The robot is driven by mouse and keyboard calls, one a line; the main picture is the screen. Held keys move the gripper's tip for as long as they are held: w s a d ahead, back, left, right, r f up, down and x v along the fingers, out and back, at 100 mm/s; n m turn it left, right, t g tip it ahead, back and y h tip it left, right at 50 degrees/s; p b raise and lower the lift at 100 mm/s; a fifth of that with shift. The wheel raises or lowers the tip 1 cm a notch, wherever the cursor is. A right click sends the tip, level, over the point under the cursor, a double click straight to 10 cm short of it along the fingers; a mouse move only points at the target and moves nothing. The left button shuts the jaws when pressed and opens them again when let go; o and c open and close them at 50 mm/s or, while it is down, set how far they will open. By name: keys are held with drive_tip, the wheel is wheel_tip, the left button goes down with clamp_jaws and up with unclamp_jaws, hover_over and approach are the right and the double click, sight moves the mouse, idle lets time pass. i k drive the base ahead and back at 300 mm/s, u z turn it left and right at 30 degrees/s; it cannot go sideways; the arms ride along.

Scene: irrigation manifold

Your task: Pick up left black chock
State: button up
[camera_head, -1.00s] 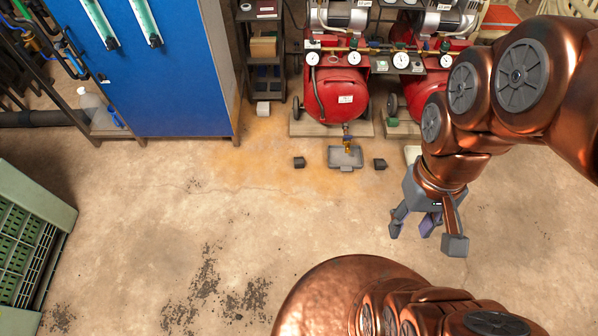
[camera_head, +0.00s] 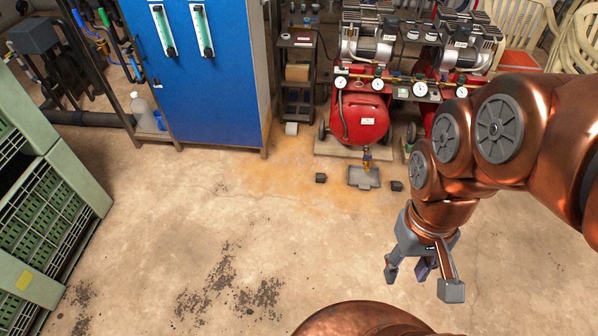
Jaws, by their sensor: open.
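The left black chock (camera_head: 320,178) is a small dark block on the concrete floor, left of a grey tray (camera_head: 363,178). A second black chock (camera_head: 397,186) lies to the right of the tray. My gripper (camera_head: 423,277) is open and empty. It hangs fingers down in the lower right, nearer to the camera than the chocks and well apart from them. Nothing hides the left chock.
A red compressor tank (camera_head: 359,118) stands on a pad behind the tray, with a brass valve above the tray. A blue cabinet (camera_head: 203,85) and a shelf cart (camera_head: 297,75) stand behind left. Green crates (camera_head: 50,205) are at far left. The middle floor is clear.

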sight(320, 178)
drive_tip(key=u, duration=0.8)
drive_tip(key=i, duration=1.1)
drive_tip(key=u, duration=0.75)
drive_tip(key=i, duration=1.35)
drive_tip(key=z, duration=0.9)
drive_tip(key=i, duration=0.85)
drive_tip(key=z, duration=1.2)
drive_tip(key=i, duration=0.35)
drive_tip(key=z, duration=0.3)
